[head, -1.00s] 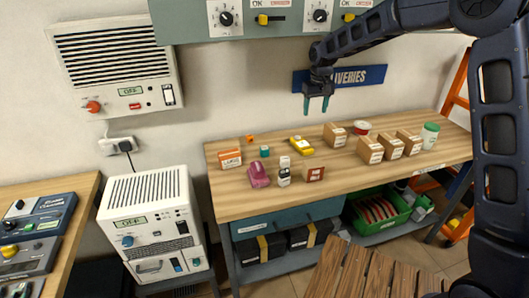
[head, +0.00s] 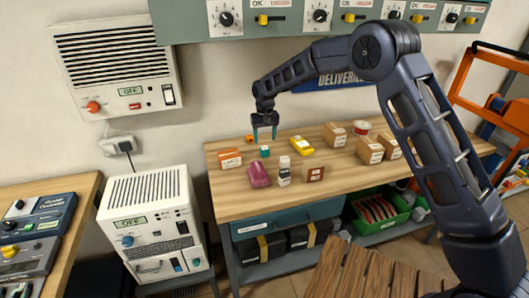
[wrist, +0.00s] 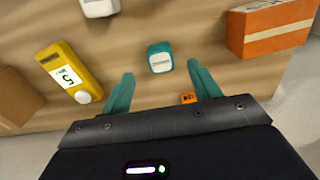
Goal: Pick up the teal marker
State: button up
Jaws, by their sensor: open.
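The teal marker (head: 264,151) looks like a small teal block standing on the wooden workbench (head: 232,204), toward its back left. In the wrist view the teal marker (wrist: 160,58) shows a pale label and appears ahead of my fingers, near the line between their tips. My gripper (head: 264,139) is open and empty, with teal fingers pointing down above the marker. In the wrist view my gripper (wrist: 160,72) has its fingers spread wide to either side, not touching the marker.
Near the marker are an orange-and-white box (head: 230,159), a small orange item (wrist: 187,98), a yellow device (head: 301,146), a magenta object (head: 259,175), a white bottle (head: 284,171) and a brown box (head: 314,174). Cardboard boxes (head: 369,151) stand farther right. The bench's front left is clear.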

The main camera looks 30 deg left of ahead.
aim_at(265, 148)
jog(key=shift+w+f, duration=0.1)
jog(key=shift+f, duration=3.6)
jog(key=c, duration=1.1)
jog(key=shift+o, duration=0.2)
